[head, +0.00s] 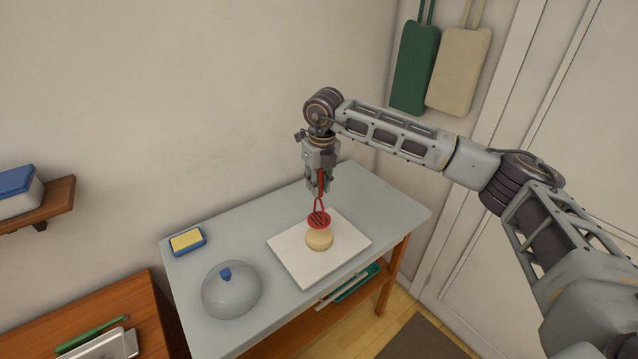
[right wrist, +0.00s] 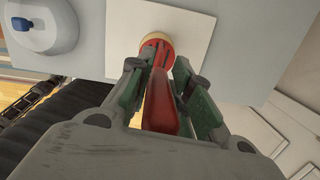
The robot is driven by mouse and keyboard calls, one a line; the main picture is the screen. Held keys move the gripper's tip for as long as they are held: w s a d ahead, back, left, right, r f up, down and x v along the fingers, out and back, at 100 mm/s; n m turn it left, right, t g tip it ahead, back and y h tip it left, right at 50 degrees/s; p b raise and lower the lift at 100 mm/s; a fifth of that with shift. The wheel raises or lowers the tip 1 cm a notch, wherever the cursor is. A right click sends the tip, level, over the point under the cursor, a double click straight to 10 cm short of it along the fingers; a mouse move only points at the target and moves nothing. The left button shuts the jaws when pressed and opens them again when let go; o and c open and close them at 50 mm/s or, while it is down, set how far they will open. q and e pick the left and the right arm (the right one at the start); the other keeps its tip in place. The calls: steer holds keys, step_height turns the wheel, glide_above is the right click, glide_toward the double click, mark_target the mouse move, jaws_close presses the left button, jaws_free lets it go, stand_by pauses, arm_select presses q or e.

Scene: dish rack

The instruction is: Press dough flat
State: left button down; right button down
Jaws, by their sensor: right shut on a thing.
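A pale round piece of dough (head: 319,240) sits on a white board (head: 300,268) on the grey table. My right gripper (head: 319,190) points down above it and is shut on the handle of a red masher (head: 318,218). The masher's slotted red head is right at the dough and covers part of it; I cannot tell whether they touch. In the right wrist view the red handle (right wrist: 165,105) runs between the green-padded fingers, with the dough's edge (right wrist: 148,42) showing around the masher head. My left gripper is not in view.
A grey dome lid (head: 232,292) with a blue knob stands at the table's front left. A yellow sponge in a blue dish (head: 187,241) lies at the back left. A lower wooden shelf (head: 300,335) holds a green item. Green and beige boards (head: 458,70) hang on the wall.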

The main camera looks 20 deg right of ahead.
steer(key=shift+n, duration=0.5)
stand_by(0.3)
